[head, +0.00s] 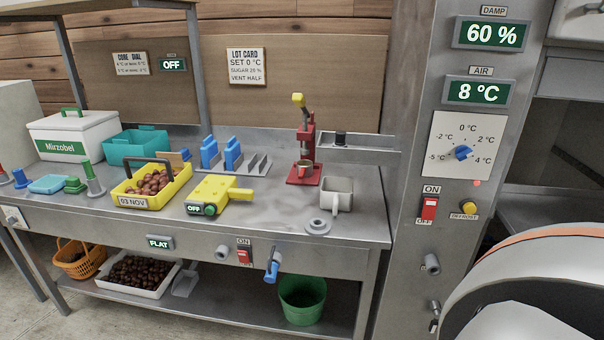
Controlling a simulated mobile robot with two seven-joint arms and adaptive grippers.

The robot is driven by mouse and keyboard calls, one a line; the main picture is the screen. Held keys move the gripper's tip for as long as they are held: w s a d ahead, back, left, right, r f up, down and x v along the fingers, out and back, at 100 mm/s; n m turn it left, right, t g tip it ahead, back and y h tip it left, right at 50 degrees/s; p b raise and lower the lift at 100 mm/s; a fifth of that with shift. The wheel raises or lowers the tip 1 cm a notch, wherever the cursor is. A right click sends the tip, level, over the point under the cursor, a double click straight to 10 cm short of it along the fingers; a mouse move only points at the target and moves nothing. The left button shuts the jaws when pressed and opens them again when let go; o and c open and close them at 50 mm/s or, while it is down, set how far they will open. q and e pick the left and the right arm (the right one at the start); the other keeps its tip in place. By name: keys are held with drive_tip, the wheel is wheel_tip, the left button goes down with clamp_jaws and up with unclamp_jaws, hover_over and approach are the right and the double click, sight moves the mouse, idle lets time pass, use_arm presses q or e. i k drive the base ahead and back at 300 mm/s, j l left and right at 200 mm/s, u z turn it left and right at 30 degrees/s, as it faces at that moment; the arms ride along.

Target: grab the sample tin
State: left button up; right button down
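No thing in the head view is labelled as the sample tin. A small grey squarish metal cup with a side handle (338,194) stands upright on the steel bench (270,222), near its right end, and may be the tin. Its inside is hard to make out. It stands just right of a red hand press (305,150), apart from it. A small round grey piece (317,227) lies in front of the cup. Neither of my grippers shows in this view.
A yellow crate of chestnuts (150,201), a yellow device marked OFF (218,193), blue upright pieces in a rack (232,152) and a teal bin (130,148) fill the bench's left and middle. A steel cabinet with dial (466,153) rises at right. A green bucket (302,318) stands below.

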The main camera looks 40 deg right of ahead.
sight(303, 172)
drive_tip(key=z, duration=1.25)
drive_tip(key=i+l+z, duration=0.25)
drive_tip(key=i, duration=0.25)
drive_tip(key=l, duration=0.1)
